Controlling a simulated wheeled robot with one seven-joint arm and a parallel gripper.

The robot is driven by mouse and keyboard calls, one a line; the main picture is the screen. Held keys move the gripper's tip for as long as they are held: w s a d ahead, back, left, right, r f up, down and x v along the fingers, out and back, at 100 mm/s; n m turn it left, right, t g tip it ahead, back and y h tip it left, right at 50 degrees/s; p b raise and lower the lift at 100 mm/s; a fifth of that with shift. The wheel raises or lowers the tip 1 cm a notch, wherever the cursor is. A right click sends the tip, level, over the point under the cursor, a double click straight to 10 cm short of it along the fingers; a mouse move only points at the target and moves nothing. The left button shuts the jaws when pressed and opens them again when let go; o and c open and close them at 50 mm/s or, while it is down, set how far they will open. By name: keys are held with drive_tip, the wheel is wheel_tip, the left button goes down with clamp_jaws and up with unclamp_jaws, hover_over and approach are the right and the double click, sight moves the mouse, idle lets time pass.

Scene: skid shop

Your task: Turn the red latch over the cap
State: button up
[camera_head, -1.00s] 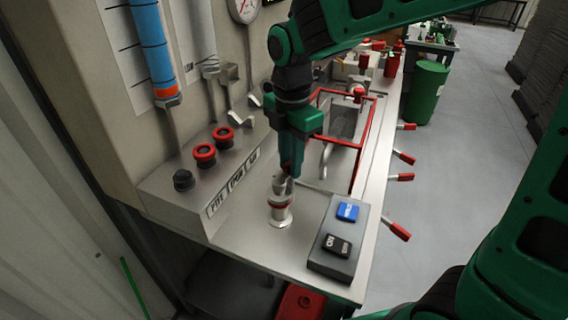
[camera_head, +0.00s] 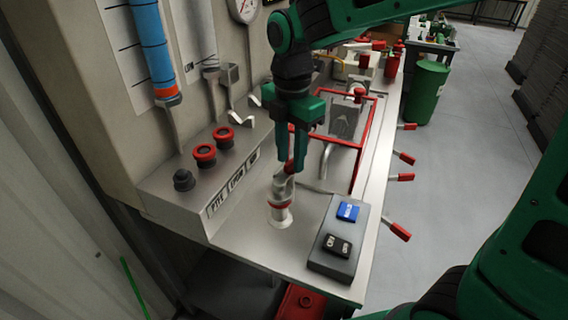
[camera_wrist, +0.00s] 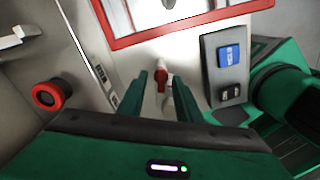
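The cap (camera_head: 279,214) is a small pale, upright fitting with a red band on the bench top in the head view. The red latch (camera_wrist: 161,79) shows in the wrist view as a small red piece between my fingers. In the head view a bit of the latch (camera_head: 289,168) shows at my fingertips, just above the cap. My gripper (camera_head: 292,170) points down over the cap. In the wrist view my gripper (camera_wrist: 160,84) is open, with gaps between the latch and both fingers. The fingers partly hide the latch in the head view.
A grey box (camera_head: 336,256) with blue and black switches stands right of the cap. A panel with red knobs (camera_head: 204,154) stands to the left. A red-framed guard (camera_head: 356,160) is close behind my gripper. Red-handled levers (camera_head: 399,230) stick out along the bench's right edge.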

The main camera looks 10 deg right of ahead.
sight(290, 161)
drive_tip(key=shift+r, duration=2.8)
